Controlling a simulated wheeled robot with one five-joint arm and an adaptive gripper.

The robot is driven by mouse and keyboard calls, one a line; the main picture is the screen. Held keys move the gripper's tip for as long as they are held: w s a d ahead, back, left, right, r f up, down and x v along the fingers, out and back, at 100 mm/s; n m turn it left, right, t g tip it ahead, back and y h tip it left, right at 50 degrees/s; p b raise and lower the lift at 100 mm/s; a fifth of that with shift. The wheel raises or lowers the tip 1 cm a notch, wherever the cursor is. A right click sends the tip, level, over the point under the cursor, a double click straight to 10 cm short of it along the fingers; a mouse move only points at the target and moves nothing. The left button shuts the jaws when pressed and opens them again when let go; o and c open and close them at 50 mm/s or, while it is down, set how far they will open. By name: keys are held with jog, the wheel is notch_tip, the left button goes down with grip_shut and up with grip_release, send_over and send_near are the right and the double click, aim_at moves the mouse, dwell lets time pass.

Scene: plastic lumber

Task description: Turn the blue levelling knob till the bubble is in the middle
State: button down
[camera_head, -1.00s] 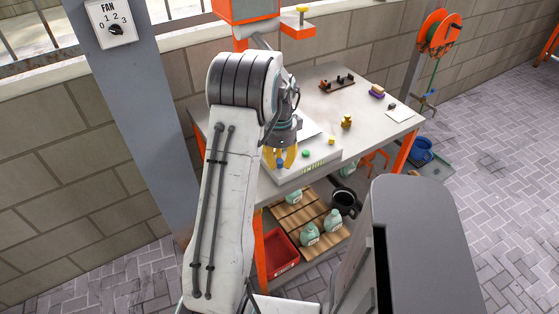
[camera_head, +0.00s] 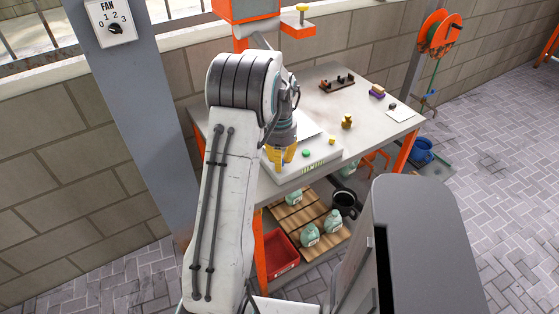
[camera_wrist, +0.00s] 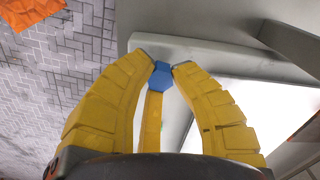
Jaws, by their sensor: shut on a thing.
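The blue levelling knob (camera_wrist: 160,76) is a small faceted blue piece at the edge of a pale grey device, between my fingertips in the wrist view. My gripper (camera_wrist: 161,70) has yellow segmented fingers and is shut on the knob. In the head view my gripper (camera_head: 281,162) points down at the front left corner of the pale device (camera_head: 313,168) on the bench; its fingers hide most of the knob there. A bubble cannot be made out in either view.
A green round piece (camera_head: 306,153) and a small yellow piece (camera_head: 332,141) are on the device, right of my gripper. A brass-coloured object (camera_head: 347,121) stands farther right on the bench (camera_head: 375,128). A red bin (camera_head: 282,254) and several jugs are below.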

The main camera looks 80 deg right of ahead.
jog(key=n, duration=0.4)
jog(key=shift+n, duration=0.4)
dwell(0.4)
jog(key=c, duration=1)
grip_release()
jog(key=shift+c, duration=0.2)
notch_tip(320, 180, up, 12)
dwell(0.3)
jog(key=shift+d, duration=0.15)
